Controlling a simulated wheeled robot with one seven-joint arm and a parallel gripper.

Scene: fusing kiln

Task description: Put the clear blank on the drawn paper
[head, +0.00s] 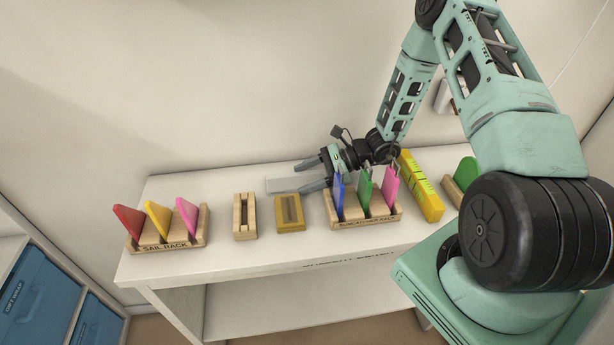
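A pale, see-through flat piece, which looks like the clear blank (281,185), is at the back of the white table, left of my gripper. My gripper (308,174) is low over the table behind the suncatcher rack, pointing left. Its two fingers are spread apart, with the lower finger overlapping the blank's right part in the picture. I cannot tell whether the finger touches the blank. I cannot make out a drawn paper in this view.
The sail rack (162,244) holds red, yellow and pink panes at the left. Two small wooden blocks (244,216) (289,213) stand mid-table. The suncatcher rack (352,223) holds blue, green and pink panes, beside a yellow bar (424,190). Blue bins (36,290) are lower left.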

